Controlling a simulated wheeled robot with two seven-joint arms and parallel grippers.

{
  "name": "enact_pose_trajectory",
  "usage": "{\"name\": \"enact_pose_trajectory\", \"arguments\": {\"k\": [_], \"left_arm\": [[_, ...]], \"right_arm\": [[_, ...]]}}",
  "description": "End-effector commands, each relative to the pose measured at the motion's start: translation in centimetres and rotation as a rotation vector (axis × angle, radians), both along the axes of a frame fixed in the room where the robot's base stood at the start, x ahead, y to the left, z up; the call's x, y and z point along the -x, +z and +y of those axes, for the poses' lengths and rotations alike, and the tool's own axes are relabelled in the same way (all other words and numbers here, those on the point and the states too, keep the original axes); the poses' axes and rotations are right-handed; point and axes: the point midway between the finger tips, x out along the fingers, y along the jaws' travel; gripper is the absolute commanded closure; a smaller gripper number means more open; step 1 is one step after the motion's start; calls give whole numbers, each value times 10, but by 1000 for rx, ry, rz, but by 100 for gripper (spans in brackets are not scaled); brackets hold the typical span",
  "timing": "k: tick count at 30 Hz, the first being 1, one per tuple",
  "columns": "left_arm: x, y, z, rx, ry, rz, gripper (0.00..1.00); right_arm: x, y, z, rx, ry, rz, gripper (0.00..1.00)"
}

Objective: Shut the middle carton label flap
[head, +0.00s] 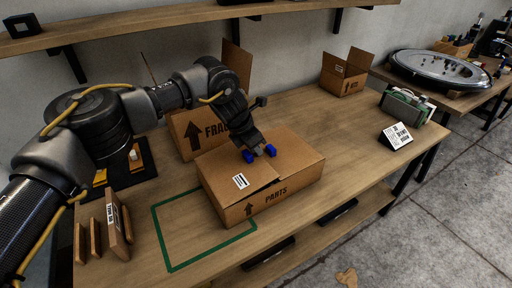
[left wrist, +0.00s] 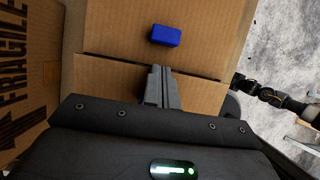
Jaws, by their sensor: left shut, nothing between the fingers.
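The middle carton, marked PARTS (head: 285,195), stands on the wooden table in the head view. Its top flaps lie about flat, and the near flap (head: 232,186) bears a white barcode label (head: 241,181). My right gripper is not in view.
A FRAGILE carton (head: 189,135) with raised flaps stands close behind. A smaller open carton (head: 343,75) is at the back right. A green outline (head: 160,235) marks free table at front left. A white sign (head: 396,136) stands at right. A shelf (head: 150,20) hangs above.

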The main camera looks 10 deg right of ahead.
Motion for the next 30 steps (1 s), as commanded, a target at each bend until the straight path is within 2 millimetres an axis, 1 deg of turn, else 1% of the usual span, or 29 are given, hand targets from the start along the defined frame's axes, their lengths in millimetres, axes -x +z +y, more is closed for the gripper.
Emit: {"name": "enact_pose_trajectory", "arguments": {"k": [8, 18, 25, 28, 30], "left_arm": [[0, 1, 0, 0, 0, 0, 100], [0, 14, 0, 0, 0, 0, 100], [0, 16, 0, 0, 0, 0, 100], [0, 16, 0, 0, 0, 0, 100], [0, 16, 0, 0, 0, 0, 100]], "right_arm": [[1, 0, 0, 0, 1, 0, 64], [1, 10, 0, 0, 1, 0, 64], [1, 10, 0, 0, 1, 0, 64], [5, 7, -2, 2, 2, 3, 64], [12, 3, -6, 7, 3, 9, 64]]}}
